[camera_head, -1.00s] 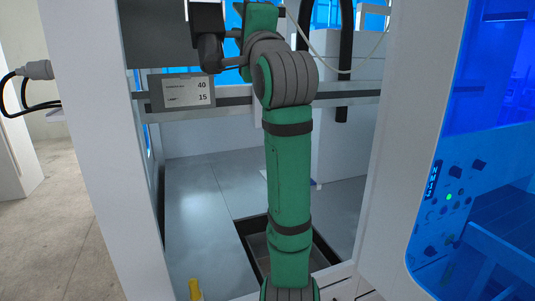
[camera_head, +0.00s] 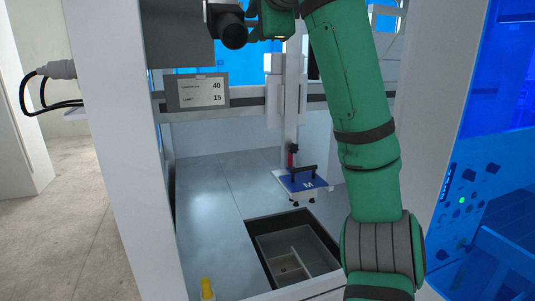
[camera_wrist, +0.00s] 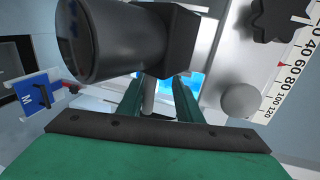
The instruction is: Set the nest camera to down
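The nest camera (camera_head: 228,28) looks like a black cylinder on a dark block at the top of the head view, above the label plate. In the wrist view the black camera body (camera_wrist: 105,40) fills the upper left, close in front of my gripper. A scale (camera_wrist: 290,75) with a red pointer is at the upper right, beside a dark star knob (camera_wrist: 283,18) and a grey ball (camera_wrist: 240,100). My gripper (camera_wrist: 163,82) has its two green fingers apart. A light grey rod shows between them; I cannot tell whether they touch it.
A label plate (camera_head: 198,92) reading 40 and 15 hangs on the crossbar. Below are a blue plate marked M (camera_head: 305,185) with a black handle, an open bin (camera_head: 262,250) in the deck and a yellow post (camera_head: 207,288). White frame posts stand left and right.

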